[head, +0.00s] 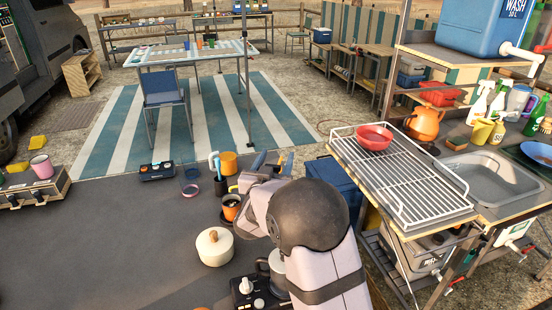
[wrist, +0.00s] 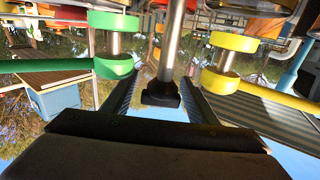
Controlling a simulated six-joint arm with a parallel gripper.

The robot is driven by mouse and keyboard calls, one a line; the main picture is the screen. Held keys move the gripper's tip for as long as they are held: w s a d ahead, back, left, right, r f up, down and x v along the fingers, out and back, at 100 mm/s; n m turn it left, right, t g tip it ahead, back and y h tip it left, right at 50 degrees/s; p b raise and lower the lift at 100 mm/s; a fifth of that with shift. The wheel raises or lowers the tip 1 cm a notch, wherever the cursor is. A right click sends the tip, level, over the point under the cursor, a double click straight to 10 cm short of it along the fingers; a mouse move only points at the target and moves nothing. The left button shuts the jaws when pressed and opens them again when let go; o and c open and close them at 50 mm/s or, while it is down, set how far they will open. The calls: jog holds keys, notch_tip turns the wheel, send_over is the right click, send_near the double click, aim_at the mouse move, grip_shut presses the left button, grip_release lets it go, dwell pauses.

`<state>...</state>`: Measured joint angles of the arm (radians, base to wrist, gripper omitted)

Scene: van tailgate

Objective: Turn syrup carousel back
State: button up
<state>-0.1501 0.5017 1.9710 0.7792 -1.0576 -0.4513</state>
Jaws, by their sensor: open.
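In the wrist view, a green knobbed part with a green bar (wrist: 40,66) is at the left. A yellow knobbed part with a yellow bar (wrist: 275,95) is at the right. A metal post (wrist: 172,45) with a black block at its lower end stands between them; these look like parts of the syrup carousel, but I cannot see it whole. My gripper (wrist: 158,84) is open, with one finger either side of the post's line. I cannot tell whether either finger touches anything. In the head view, my arm hides most of the gripper and what is there.
On the dark tailgate surface, a cream lidded pot (head: 214,249) and an orange mug (head: 231,207) stand left of my arm. An orange cup (head: 229,163) is behind them. A rack (head: 420,190) with a red bowl (head: 374,137) is right. The surface's left middle is clear.

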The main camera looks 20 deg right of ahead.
grip_shut()
jog(key=shift+m+p, duration=0.3)
jog(key=m+g+h+p, duration=0.1)
jog(key=m+g+h, duration=0.1)
jog(key=h, duration=0.1)
jog(key=m+g+h+p, duration=0.1)
jog(key=shift+s+d+r+g+p, duration=0.15)
jog(key=shift+s+d+g+p, duration=0.15)
jog(key=shift+d, duration=0.05)
jog(key=m+g+h, duration=0.1)
jog(key=m+g+h+p, duration=0.1)
jog(key=s+m+g+h, duration=0.1)
jog(key=shift+d+g, duration=0.35)
jog(key=shift+g, duration=0.05)
jog(key=shift+s+d+m+g+h, duration=0.15)
jog(key=shift+m+g+h, duration=0.2)
jog(key=shift+m+g, duration=0.25)
jog(key=shift+s+m+g+h, duration=0.15)
jog(key=shift+m+g+h, duration=0.25)
jog(key=shift+g, duration=0.4)
